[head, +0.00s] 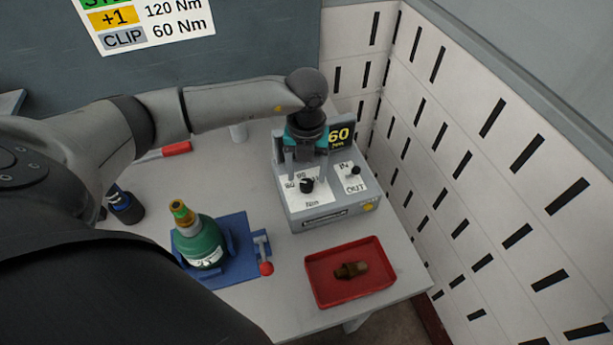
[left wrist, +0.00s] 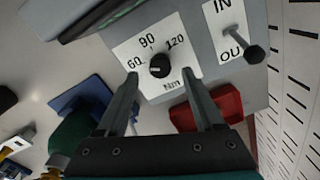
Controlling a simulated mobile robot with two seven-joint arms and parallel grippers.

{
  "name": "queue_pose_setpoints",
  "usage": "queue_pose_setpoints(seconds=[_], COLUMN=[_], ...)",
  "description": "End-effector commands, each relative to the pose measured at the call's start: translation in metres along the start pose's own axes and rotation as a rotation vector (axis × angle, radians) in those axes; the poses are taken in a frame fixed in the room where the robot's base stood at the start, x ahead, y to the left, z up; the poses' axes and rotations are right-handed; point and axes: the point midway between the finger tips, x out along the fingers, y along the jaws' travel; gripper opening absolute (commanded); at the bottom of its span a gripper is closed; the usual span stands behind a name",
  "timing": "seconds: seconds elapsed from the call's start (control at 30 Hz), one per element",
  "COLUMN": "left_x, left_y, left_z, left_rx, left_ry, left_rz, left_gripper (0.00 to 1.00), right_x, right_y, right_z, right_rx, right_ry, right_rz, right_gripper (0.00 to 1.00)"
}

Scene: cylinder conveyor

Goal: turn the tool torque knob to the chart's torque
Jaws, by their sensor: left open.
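The grey torque tool box (head: 335,212) stands on the table. Its black torque knob (head: 307,185) sits on a white dial; in the left wrist view the knob (left wrist: 159,65) has 60, 90 and 120 printed around it. Which way it points is unclear. The display (head: 340,136) reads 60 Nm. The chart (head: 150,22) shows +1 at 120 Nm and CLIP at 60 Nm; its green top row is cut off. My left gripper (head: 306,172) is open above the dial, its fingertips (left wrist: 161,74) on either side of the knob in the wrist view, contact not visible. My right gripper is out of view.
An IN/OUT lever (head: 355,171) stands right of the knob. A green bottle-shaped object (head: 203,246) stands on a blue fixture (head: 235,227). A slotted white wall (head: 470,150) rises at right.

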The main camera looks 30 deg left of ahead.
Motion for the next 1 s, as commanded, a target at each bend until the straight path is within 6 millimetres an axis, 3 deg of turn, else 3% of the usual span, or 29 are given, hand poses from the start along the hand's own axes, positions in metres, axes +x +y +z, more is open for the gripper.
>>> queue_pose_setpoints(seconds=[0.2,0.57,1.0], left_x=[0.024,0.028,0.028], left_y=[0.000,0.000,0.000], left_z=[0.000,0.000,0.000], left_rx=[0.000,0.001,0.000], left_ry=[0.001,0.000,0.000], left_rz=[0.000,-0.001,-0.001], left_gripper=[0.69,0.68,0.18], right_x=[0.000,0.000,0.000], right_y=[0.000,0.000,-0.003], right_z=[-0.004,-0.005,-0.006], right_rx=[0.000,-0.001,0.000], right_ry=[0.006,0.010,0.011], right_rz=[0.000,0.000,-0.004], right_gripper=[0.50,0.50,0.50])
